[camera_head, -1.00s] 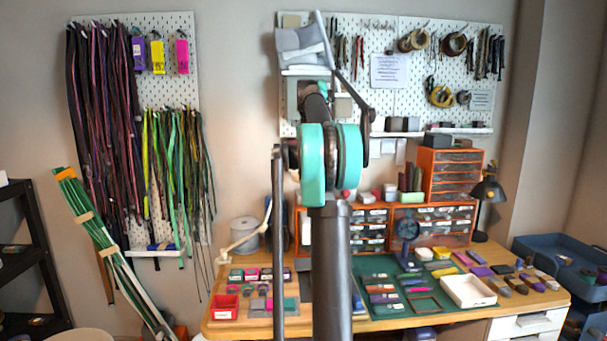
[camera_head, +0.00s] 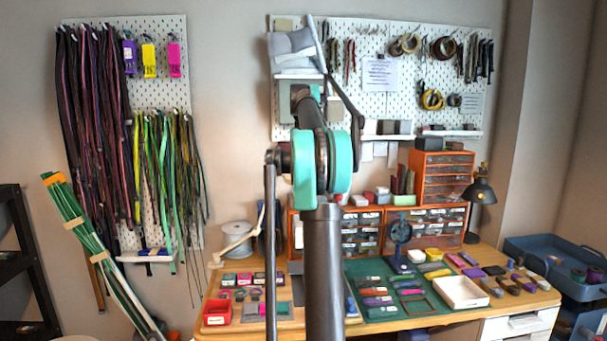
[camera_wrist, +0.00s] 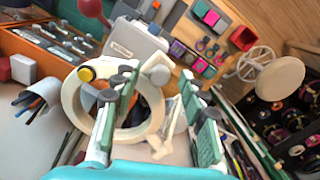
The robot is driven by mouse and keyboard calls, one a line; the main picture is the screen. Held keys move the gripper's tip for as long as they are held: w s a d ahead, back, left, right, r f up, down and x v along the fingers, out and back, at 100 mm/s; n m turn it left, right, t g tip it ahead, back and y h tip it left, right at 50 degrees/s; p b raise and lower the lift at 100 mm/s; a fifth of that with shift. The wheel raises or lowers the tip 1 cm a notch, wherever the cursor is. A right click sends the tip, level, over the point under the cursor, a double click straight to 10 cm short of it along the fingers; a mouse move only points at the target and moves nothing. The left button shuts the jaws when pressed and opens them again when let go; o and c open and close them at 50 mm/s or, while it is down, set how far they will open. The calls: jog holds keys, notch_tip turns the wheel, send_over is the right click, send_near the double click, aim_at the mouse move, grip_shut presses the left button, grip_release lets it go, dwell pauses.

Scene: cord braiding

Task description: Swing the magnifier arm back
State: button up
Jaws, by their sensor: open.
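The magnifier arm (camera_head: 238,243) is a thin cream jointed arm at the left end of the desk in the head view. Its far part is hidden behind my arm. My gripper (camera_wrist: 160,88) is open, with green-padded fingers. The left finger overlaps the ring in view; whether it touches cannot be told. A cream jointed piece (camera_wrist: 172,128) shows between the fingers.
The desk holds a red bin (camera_head: 217,312), a green mat (camera_head: 372,268), a white tray (camera_head: 461,293) and orange drawers (camera_head: 445,178). A spool (camera_head: 234,229) stands behind the magnifier arm. In the wrist view, a cup of pens (camera_wrist: 42,95) is left of the ring.

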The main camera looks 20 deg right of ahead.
jog(key=shift+r, duration=3.75)
